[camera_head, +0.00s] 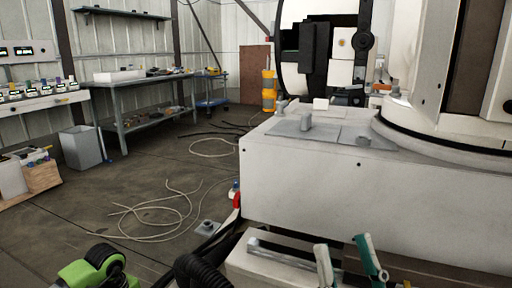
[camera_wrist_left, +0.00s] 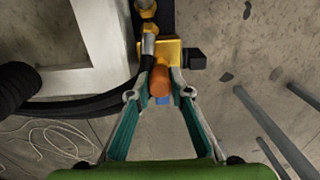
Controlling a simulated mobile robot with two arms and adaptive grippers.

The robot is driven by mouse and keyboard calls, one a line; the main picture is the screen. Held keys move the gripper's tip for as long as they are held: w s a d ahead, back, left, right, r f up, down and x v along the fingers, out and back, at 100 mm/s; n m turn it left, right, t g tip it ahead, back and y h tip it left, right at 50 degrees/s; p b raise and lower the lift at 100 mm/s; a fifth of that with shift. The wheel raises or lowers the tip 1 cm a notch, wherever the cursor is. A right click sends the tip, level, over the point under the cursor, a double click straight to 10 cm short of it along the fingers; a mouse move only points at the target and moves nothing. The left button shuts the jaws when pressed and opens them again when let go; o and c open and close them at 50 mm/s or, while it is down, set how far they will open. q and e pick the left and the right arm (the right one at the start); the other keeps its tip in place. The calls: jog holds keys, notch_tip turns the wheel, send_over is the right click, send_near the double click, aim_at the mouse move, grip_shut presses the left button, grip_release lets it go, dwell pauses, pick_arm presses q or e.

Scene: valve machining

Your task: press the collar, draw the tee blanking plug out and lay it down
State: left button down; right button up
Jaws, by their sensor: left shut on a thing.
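In the left wrist view, a yellow fitting (camera_wrist_left: 174,50) sits at the end of a metal and brass line, with a black block on its right side. An orange-brown rounded plug (camera_wrist_left: 159,82) shows at its near face, with a small blue part (camera_wrist_left: 162,101) just below. My left gripper (camera_wrist_left: 160,72) is shut, its two fingertips closed around the plug; I cannot tell how far the plug is seated. In the head view, my right gripper (camera_head: 348,258) shows at the bottom right, its fingers apart with nothing visible between them.
The large white machine base (camera_head: 340,185) fills the right. A black corrugated hose (camera_head: 200,270) runs along its lower left side. Loose cables (camera_head: 160,208) lie on the floor. A workbench (camera_head: 150,90) and a grey bin (camera_head: 82,147) stand at the left; much floor between is open.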

pick_arm(q)
jog(key=shift+r, duration=0.25)
jog(key=shift+r+p, duration=0.6)
jog(key=shift+r, duration=0.05)
jog(key=shift+r+p, duration=0.3)
jog(key=shift+r, duration=0.1)
jog(key=shift+r+p, duration=0.5)
jog(key=shift+r, duration=0.2)
jog(key=shift+r+p, duration=0.3)
jog(key=shift+r, duration=0.2)
pick_arm(e)
jog(key=w+f+g+h, duration=0.1)
jog(key=w+f+g, duration=0.2)
jog(key=f, duration=0.5)
jog(key=w+f+g+h, duration=0.2)
jog(key=w+f+g, duration=0.1)
jog(key=f+g, duration=0.3)
jog(key=shift+d+f+h, duration=0.3)
jog(key=shift+d+f, duration=0.05)
jog(key=shift+f, duration=1.05)
